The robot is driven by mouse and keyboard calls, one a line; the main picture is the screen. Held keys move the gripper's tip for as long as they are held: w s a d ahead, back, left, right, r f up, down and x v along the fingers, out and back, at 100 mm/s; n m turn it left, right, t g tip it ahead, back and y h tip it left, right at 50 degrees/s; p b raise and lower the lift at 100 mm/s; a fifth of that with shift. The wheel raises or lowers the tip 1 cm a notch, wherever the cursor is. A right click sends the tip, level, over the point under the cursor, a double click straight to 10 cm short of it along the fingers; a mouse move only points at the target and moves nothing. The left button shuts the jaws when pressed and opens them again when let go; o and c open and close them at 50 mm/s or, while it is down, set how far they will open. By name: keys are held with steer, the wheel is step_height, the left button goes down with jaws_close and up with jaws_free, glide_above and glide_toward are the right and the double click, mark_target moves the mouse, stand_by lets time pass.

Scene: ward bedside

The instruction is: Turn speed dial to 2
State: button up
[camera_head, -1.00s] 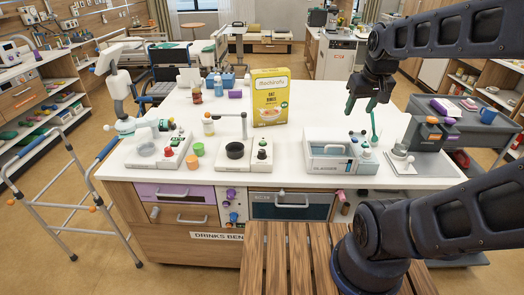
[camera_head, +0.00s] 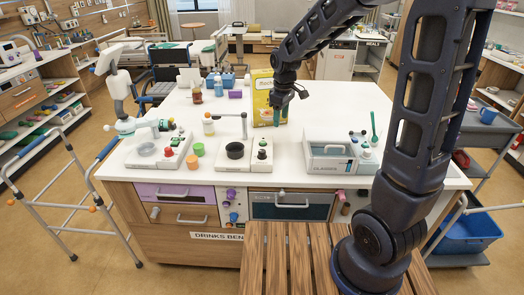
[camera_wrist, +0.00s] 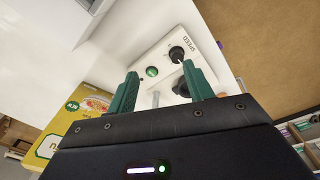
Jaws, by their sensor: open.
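In the wrist view, a white panel (camera_wrist: 165,68) carries a black dial (camera_wrist: 177,53) beside the printed word SPEED. The dial's setting is too small to read. In the head view my gripper (camera_head: 278,116) hangs above the bench, in front of the yellow box (camera_head: 262,92).
A black pot (camera_head: 235,150) and an appliance with a red knob (camera_head: 169,162) stand left of my gripper. Orange and green cups (camera_head: 195,155) are between them. A grey glasses tray (camera_head: 325,158) is to the right. The bench's back right is clear.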

mark_target(262, 151)
steer(key=a+f+n, duration=0.3)
steer(key=a+f, duration=0.3)
steer(key=a, duration=0.1)
steer(key=shift+g, duration=0.3)
steer(key=f, duration=1)
steer(key=shift+w+f, duration=0.2)
steer(key=shift+w, duration=0.15)
steer(key=c, duration=1)
steer(key=shift+m, duration=0.3)
